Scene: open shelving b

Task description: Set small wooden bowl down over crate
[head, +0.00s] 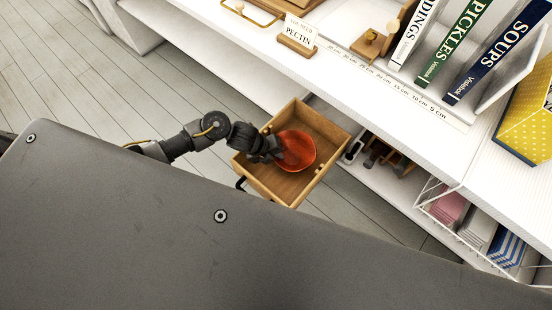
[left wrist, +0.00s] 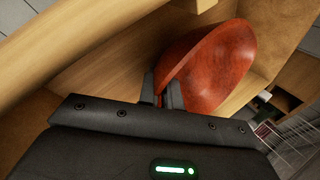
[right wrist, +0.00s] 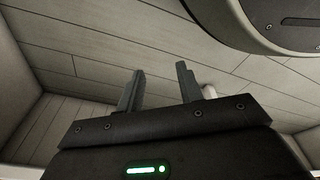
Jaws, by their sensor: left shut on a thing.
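The small wooden bowl (head: 298,151) is reddish-brown and round. In the head view it lies over the inside of the open wooden crate (head: 322,128), within its walls. My left gripper (head: 277,155) is shut on the bowl's left rim. In the left wrist view the gripper's fingers (left wrist: 168,94) pinch the rim of the bowl (left wrist: 212,72), which looks tilted, with crate walls around it. Whether the bowl touches the crate floor cannot be told. My right gripper (right wrist: 160,88) shows only in its own wrist view, with fingers apart and nothing between them.
A white shelf (head: 365,85) runs beside the crate, with upright books (head: 456,42), a pectin sign (head: 298,35) and a yellow dotted box (head: 528,110). A wire basket (head: 465,222) with folded cloths is on the lower right. The plank floor (head: 90,85) is clear on the left.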

